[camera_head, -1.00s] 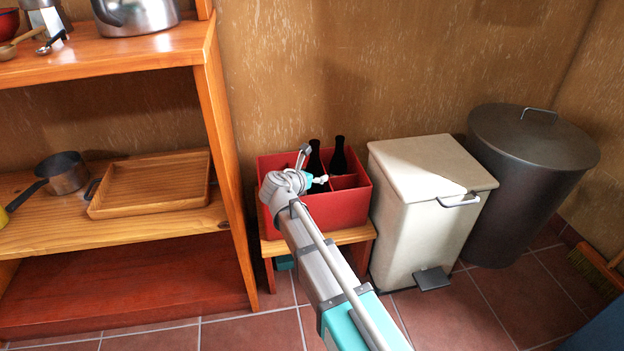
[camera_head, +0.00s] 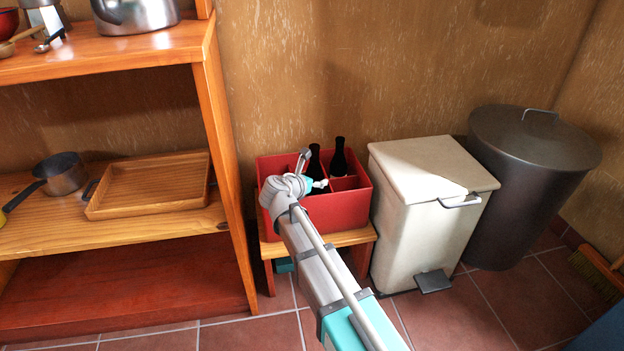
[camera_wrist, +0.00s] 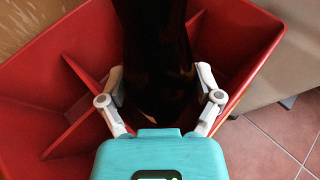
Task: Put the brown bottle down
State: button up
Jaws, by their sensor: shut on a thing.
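The brown bottle (camera_wrist: 157,50) is dark and stands between the two fingers of my gripper (camera_wrist: 160,82) in the wrist view. My gripper is shut on it. The bottle is over or in a compartment of the red crate (camera_wrist: 35,100); its base is hidden, so I cannot tell whether it touches the floor of the crate. In the head view my gripper (camera_head: 314,184) is at the crate (camera_head: 345,208), and the dark neck of the left bottle (camera_head: 314,160) rises beside it, apparently the held one.
A second dark bottle (camera_head: 339,158) stands in the crate to the right. The crate rests on a low wooden stool (camera_head: 350,237). A wooden shelf (camera_head: 225,150) is close on the left, a cream pedal bin (camera_head: 415,220) close on the right, the wall behind.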

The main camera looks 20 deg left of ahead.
jog(key=o, duration=1.1)
jog(key=shift+s+r+p, duration=0.15)
jog(key=shift+r+p, duration=0.6)
jog(key=shift+p, duration=0.1)
jog(key=p+v, duration=0.4)
jog(key=v, duration=0.7)
jog(key=shift+s, duration=0.35)
jog(key=shift+a, duration=0.1)
